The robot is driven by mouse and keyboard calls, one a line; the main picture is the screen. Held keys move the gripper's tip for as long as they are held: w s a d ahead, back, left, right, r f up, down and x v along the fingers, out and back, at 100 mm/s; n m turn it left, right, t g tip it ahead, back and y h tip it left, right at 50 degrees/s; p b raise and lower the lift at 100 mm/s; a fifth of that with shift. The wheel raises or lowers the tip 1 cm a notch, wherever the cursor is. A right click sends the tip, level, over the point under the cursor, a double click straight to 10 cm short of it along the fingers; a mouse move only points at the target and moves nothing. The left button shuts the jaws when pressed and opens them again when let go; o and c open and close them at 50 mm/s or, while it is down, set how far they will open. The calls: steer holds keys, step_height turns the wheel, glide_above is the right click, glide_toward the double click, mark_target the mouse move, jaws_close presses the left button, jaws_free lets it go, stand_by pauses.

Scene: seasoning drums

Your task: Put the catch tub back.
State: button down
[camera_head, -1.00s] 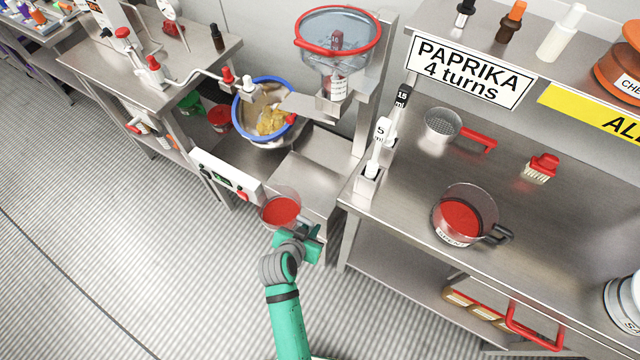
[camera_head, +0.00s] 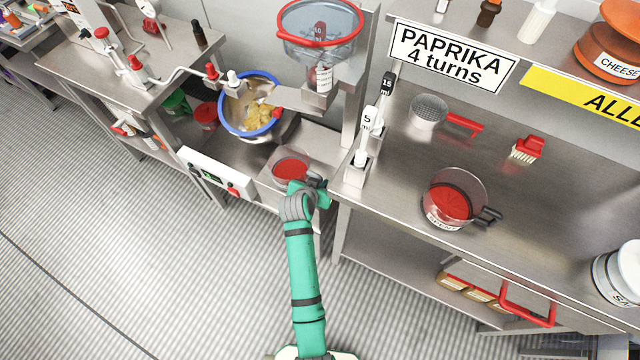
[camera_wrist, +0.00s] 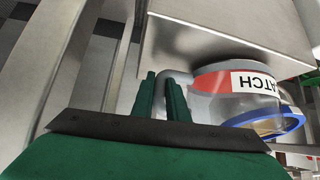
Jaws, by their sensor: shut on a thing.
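The catch tub (camera_head: 290,170) is a clear round tub with red contents, at the front edge of the low steel shelf beside the drum. My gripper (camera_head: 317,190) is shut on its handle. In the wrist view, my gripper's green fingers (camera_wrist: 162,98) sit around the grey handle, and the tub (camera_wrist: 210,82) shows its white label reading "CATCH". Whether its base touches the shelf, I cannot tell. The blue-rimmed drum (camera_head: 250,133) with yellow pieces inside is behind and left of the tub.
A red-rimmed hopper (camera_head: 320,30) stands above the chute, behind the tub. The right bench (camera_head: 400,165) holds a clear pot of red seasoning (camera_head: 452,200), a strainer and a brush. A white control panel (camera_head: 215,172) is left of the tub. The 5 ml and 15 ml scoops (camera_head: 367,125) stand near the bench's left edge.

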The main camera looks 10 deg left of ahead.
steer(key=shift+s+f, duration=0.1)
steer(key=shift+f, duration=0.2)
steer(key=shift+f, duration=0.1)
steer(key=c, duration=1.7)
jaws_free()
steer(key=shift+c, duration=0.2)
